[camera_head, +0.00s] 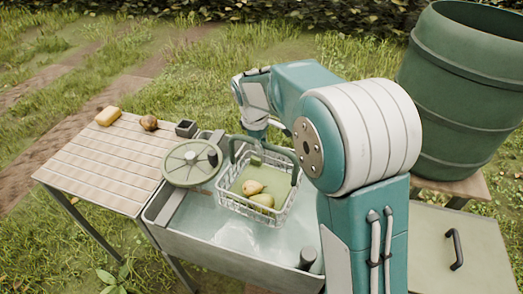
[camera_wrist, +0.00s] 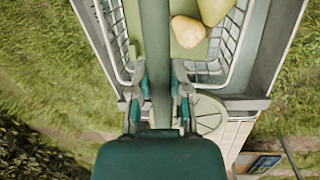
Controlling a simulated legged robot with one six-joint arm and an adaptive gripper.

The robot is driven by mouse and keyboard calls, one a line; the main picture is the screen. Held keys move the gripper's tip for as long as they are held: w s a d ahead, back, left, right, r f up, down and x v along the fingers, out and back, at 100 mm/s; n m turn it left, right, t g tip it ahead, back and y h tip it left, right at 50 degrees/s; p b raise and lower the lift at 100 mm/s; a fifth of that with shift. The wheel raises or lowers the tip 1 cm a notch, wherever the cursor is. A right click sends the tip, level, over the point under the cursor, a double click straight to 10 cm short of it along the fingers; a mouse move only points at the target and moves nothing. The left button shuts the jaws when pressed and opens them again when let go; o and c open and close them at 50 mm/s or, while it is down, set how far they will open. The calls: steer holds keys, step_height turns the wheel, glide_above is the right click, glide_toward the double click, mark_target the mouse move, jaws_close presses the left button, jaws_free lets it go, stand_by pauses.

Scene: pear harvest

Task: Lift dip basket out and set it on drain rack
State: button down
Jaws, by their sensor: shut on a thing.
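The dip basket (camera_head: 233,204) is a white wire basket with a green bottom and a green handle (camera_wrist: 157,45). It holds two yellow-green pears and is over or in the metal basin (camera_head: 205,245); I cannot tell whether its bottom touches the water. My gripper (camera_wrist: 158,78) is shut on the handle, a finger on each side in the wrist view. In the head view the gripper is partly hidden by my arm. A slatted wooden top (camera_head: 100,165), which looks like the drain rack, adjoins the basin on the left.
A green barrel (camera_head: 460,90) stands at right.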

steer(key=shift+r, duration=4)
steer(key=shift+d, duration=0.1)
